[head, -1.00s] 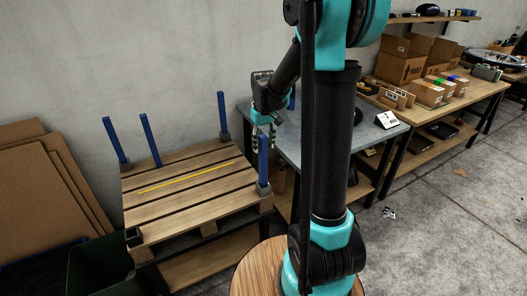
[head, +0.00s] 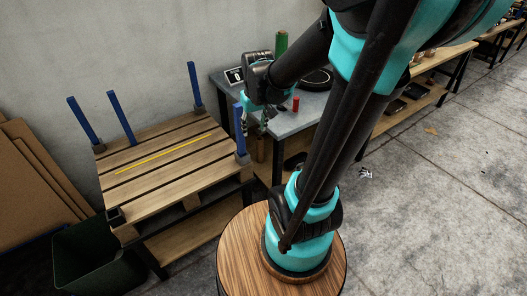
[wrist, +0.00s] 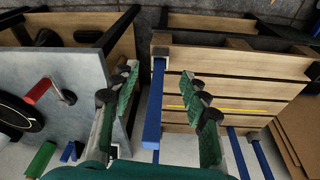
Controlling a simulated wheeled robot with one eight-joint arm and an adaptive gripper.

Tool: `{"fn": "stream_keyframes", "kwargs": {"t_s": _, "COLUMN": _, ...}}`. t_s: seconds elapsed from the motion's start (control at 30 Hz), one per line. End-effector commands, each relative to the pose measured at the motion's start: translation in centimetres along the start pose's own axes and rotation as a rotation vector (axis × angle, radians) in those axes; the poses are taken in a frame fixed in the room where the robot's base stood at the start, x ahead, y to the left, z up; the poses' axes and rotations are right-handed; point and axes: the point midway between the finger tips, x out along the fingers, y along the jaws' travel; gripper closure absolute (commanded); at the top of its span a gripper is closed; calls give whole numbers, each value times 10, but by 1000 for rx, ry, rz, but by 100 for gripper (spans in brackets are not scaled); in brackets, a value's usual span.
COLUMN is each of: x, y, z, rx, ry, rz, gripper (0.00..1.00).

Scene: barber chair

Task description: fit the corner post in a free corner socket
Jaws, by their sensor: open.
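The slatted wooden pallet (head: 160,172) has corner sockets. Blue posts stand in its back-left (head: 84,120), back-right (head: 195,88) and front-right (head: 240,132) sockets. The front-left socket (head: 115,216) is dark and empty. Another blue post (head: 122,118) leans at the pallet's back edge, between the two back posts; its foot shows no socket. In the wrist view that post (wrist: 155,108) appears between the open fingers (wrist: 163,82), with no visible contact.
The grey table (head: 300,118) at right holds a green cylinder (head: 281,42), a red cylinder (head: 295,103) and a black round object (head: 316,79). A dark bin (head: 95,255) stands front-left of the pallet. Cardboard sheets (head: 35,190) lean on the wall.

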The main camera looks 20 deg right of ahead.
Motion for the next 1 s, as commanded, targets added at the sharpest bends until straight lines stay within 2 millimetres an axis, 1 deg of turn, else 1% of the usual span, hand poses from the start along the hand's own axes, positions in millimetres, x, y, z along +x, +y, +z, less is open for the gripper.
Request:
{"fn": "stream_keyframes", "kwargs": {"t_s": 0.03, "x": 8, "y": 0, "z": 25, "rx": 28, "ry": 30, "rz": 4, "gripper": 54}}
{"fn": "stream_keyframes", "kwargs": {"t_s": 0.1, "x": 17, "y": 0, "z": 52, "rx": 60, "ry": 70, "rz": 9, "gripper": 54}}
{"fn": "stream_keyframes", "kwargs": {"t_s": 0.2, "x": 27, "y": 0, "z": 80, "rx": 98, "ry": 115, "rz": 13, "gripper": 54}}
{"fn": "stream_keyframes", "kwargs": {"t_s": 0.3, "x": 34, "y": -1, "z": 98, "rx": 121, "ry": 143, "rz": 16, "gripper": 54}}
{"fn": "stream_keyframes", "kwargs": {"t_s": 0.4, "x": 37, "y": -1, "z": 105, "rx": 132, "ry": 155, "rz": 17, "gripper": 54}}
{"fn": "stream_keyframes", "kwargs": {"t_s": 0.47, "x": 37, "y": -1, "z": 106, "rx": 134, "ry": 158, "rz": 17, "gripper": 54}}
{"fn": "stream_keyframes", "kwargs": {"t_s": 1.0, "x": 37, "y": -1, "z": 106, "rx": 133, "ry": 157, "rz": 17, "gripper": 54}}
